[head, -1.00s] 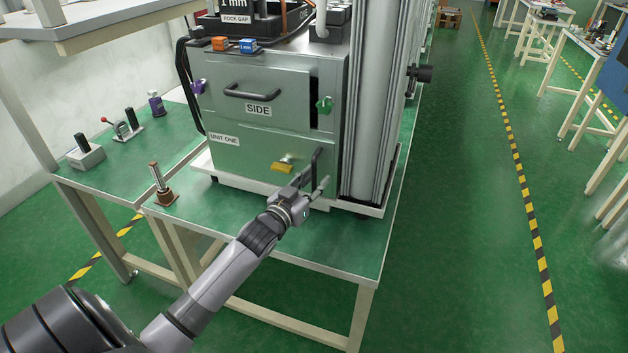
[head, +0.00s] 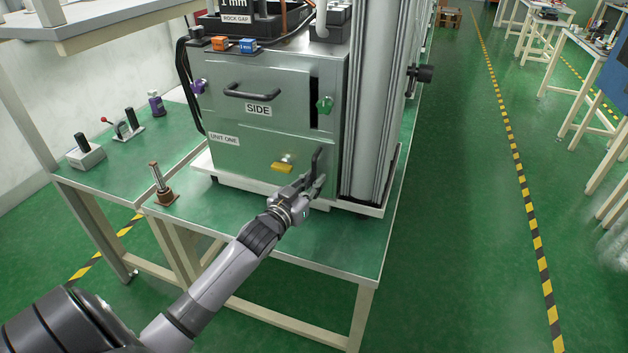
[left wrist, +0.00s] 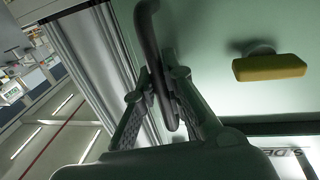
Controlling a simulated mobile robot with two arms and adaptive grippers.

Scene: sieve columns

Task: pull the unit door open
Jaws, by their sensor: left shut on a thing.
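The unit door (head: 238,156), a pale green panel labelled "UNIT ONE", is the lower front of the cabinet and looks closed. Its dark upright handle (head: 318,160) is at the door's right side. My left gripper (head: 316,183) is at the handle's lower part. In the left wrist view the gripper's two fingers (left wrist: 158,105) are closed on either side of the handle (left wrist: 152,45). A yellow knob (head: 282,167) on the door is left of the handle and also shows in the left wrist view (left wrist: 270,67). The right gripper is not in view.
A metal column (head: 368,110) stands right of the cabinet. A brown-based post (head: 160,185) stands on the green table (head: 330,235) at left front.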

